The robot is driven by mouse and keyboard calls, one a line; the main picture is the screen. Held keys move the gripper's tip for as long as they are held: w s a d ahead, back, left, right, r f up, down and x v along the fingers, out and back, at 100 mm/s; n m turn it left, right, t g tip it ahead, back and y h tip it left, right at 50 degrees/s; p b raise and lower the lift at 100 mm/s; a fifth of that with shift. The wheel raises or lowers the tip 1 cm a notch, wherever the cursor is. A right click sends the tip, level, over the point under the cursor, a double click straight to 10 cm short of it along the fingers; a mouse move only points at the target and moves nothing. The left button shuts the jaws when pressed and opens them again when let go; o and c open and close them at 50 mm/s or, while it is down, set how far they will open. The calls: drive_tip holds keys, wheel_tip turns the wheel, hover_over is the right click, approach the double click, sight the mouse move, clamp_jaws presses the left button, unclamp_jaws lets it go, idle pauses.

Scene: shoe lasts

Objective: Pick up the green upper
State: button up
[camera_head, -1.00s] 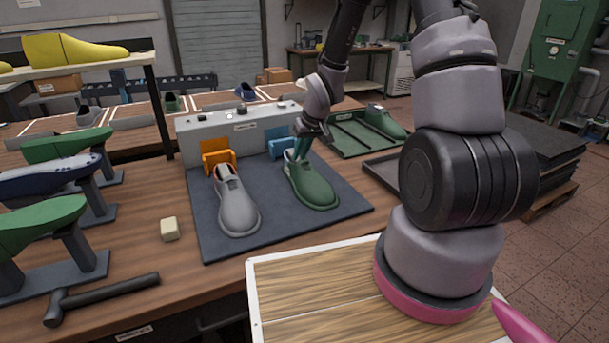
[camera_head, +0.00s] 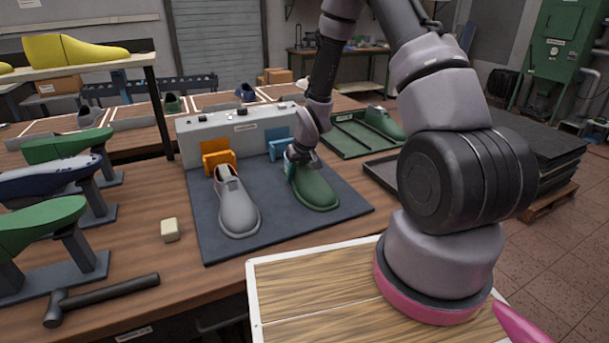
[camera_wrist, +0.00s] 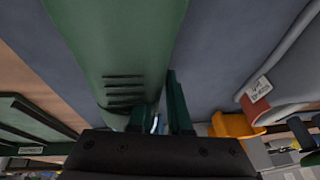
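The green upper (camera_head: 316,188) stands on the dark mat (camera_head: 220,249) with its toe towards the front. It fills the upper left of the wrist view (camera_wrist: 115,45), with dark lace slots near the fingers. My gripper (camera_head: 291,168) is down at the upper's heel opening and hides much of it in the head view. In the wrist view its two dark green fingers (camera_wrist: 160,115) stand apart, with the upper's side edge running in between them. I cannot tell whether either finger touches the upper.
A grey upper (camera_head: 238,206) lies left of the green one, by an orange block (camera_head: 218,157). A blue block (camera_head: 278,148) and a grey control box (camera_head: 240,130) stand behind. A green tray (camera_head: 350,139) holding a green shoe form (camera_head: 384,123) is at the back right.

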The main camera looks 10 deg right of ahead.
clamp_jaws()
idle(1.3)
